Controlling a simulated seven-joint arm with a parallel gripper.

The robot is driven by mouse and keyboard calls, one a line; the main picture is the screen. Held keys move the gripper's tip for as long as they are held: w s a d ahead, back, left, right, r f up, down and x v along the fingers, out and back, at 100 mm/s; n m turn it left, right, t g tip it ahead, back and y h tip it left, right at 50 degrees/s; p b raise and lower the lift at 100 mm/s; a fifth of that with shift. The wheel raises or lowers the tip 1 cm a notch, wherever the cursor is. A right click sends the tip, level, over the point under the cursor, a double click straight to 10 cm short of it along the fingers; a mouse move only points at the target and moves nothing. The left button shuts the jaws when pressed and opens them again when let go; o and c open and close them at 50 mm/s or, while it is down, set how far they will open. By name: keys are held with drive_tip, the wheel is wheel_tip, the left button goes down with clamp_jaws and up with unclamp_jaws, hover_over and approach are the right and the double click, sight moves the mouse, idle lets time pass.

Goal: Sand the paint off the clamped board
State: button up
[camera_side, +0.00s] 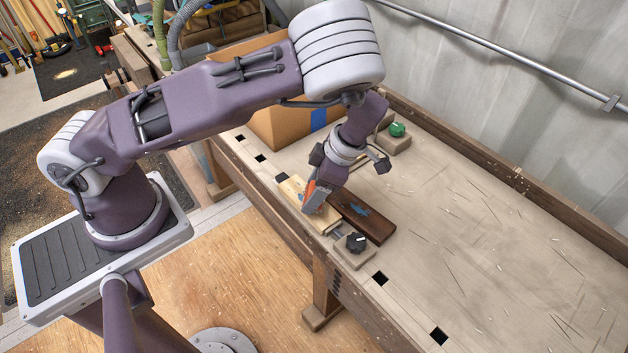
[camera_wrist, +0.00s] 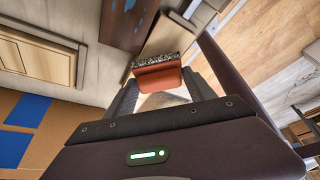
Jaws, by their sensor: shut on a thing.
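My gripper (camera_side: 315,198) points down over a pale wooden board (camera_side: 292,190) on the bench. It is shut on an orange sanding block (camera_side: 309,188) with a speckled grey layer; the block (camera_wrist: 158,77) shows between the fingers (camera_wrist: 160,90) in the wrist view. The pale board (camera_wrist: 172,38) lies just beyond the block there; I cannot tell if they touch. A clamp with a black knob (camera_side: 356,242) is at the pale board's near end. A dark brown board (camera_side: 378,228) with blue paint lies right beside it. The gripper hides part of the pale board, and I see no paint on it.
A cardboard box (camera_side: 262,125) with blue tape stands behind my arm. A green knob on a wooden block (camera_side: 397,130) is farther back. The workbench (camera_side: 490,230) has a raised back rail and dark square holes along its front. Its right side is clear apart from scratches and shavings.

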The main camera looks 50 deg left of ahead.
sight(289, 186)
drive_tip(key=shift+a+f, duration=0.3)
drive_tip(key=shift+f, duration=0.2)
drive_tip(key=shift+a+f, duration=0.3)
drive_tip(key=shift+f, duration=0.2)
drive_tip(key=shift+c, duration=1.3)
drive_tip(key=shift+a, duration=3.05)
drive_tip(key=shift+d, duration=3.5)
drive_tip(key=shift+d+r, duration=0.1)
drive_tip(key=shift+d, duration=0.15)
drive_tip(key=shift+a+r, duration=0.1)
drive_tip(key=shift+r, duration=3.9)
